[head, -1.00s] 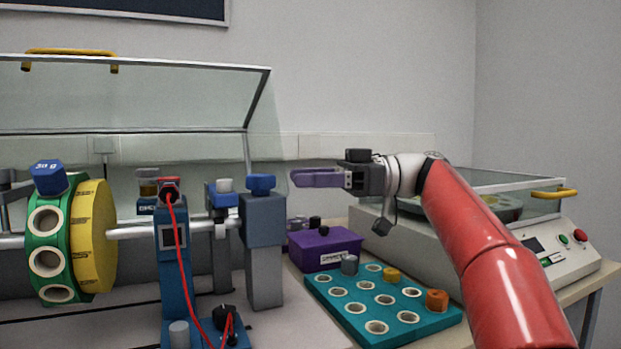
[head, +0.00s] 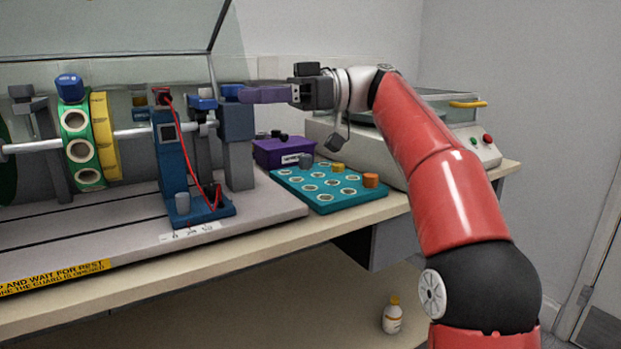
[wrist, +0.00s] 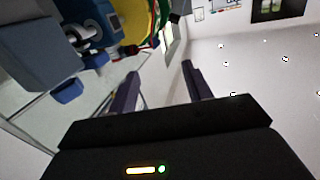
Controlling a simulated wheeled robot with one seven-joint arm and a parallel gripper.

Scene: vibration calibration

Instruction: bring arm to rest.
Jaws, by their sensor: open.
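My red arm (head: 430,160) reaches up from the lower right, with its forearm bent toward the left. My gripper (head: 245,95) points left, level with the top of the grey bearing post (head: 236,135), and overlaps it in the head view. Whether they touch cannot be told there. In the wrist view my gripper (wrist: 160,85) has its two dark purple fingers well apart, with nothing between them. The gripper is open and empty.
The rotor rig with a green disc (head: 82,150) and yellow disc (head: 105,135) stands left under a raised clear guard (head: 120,30). A teal tray (head: 330,198), purple box (head: 283,152) and balance machine (head: 485,150) stand right. A bottle (head: 392,315) is on the lower shelf.

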